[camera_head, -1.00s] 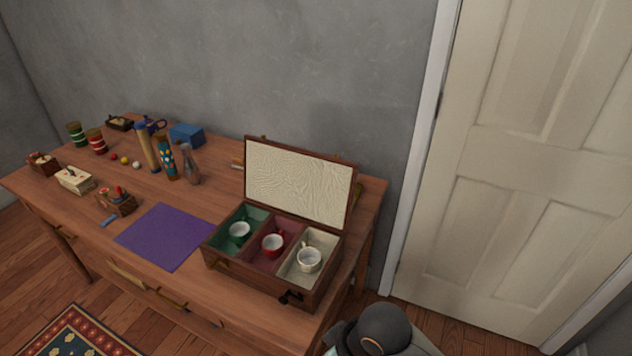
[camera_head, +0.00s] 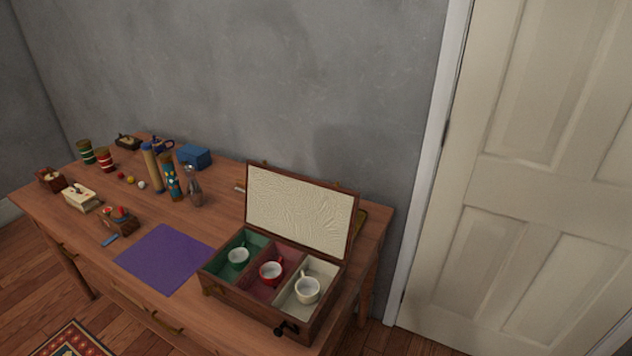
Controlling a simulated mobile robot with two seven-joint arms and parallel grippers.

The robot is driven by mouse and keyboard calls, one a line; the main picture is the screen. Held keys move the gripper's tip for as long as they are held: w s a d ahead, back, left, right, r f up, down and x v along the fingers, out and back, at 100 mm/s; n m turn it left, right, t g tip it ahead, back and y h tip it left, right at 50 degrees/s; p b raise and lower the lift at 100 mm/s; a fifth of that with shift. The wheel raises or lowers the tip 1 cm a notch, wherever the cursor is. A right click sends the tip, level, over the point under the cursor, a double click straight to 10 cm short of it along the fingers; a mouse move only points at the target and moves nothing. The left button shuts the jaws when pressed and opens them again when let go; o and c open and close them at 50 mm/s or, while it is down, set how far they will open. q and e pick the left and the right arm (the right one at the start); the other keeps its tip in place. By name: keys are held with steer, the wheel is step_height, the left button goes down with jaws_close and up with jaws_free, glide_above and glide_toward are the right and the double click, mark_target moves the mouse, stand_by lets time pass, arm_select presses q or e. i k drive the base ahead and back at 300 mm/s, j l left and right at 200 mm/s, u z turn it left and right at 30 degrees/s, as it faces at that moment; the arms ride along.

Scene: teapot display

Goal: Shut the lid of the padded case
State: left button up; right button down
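The padded case (camera_head: 240,299) stands on the right end of the wooden table. Its lid (camera_head: 299,211) is open and upright at the back, showing a cream padded lining. A dark latch or handle (camera_head: 287,328) shows at the front right corner. Neither of my grippers is in view.
A purple mat (camera_head: 165,258) lies left of the case on the table (camera_head: 95,240). Several small items, a blue box (camera_head: 194,156) and upright cylinders (camera_head: 152,168) stand farther left and back. A grey wall is behind; a closed door (camera_head: 540,190) is at right.

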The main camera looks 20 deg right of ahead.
mark_target(317, 215)
steer(key=l+u, duration=0.35)
steer(key=l, duration=0.55)
steer(key=l+u, duration=0.4)
steer(key=l, duration=0.5)
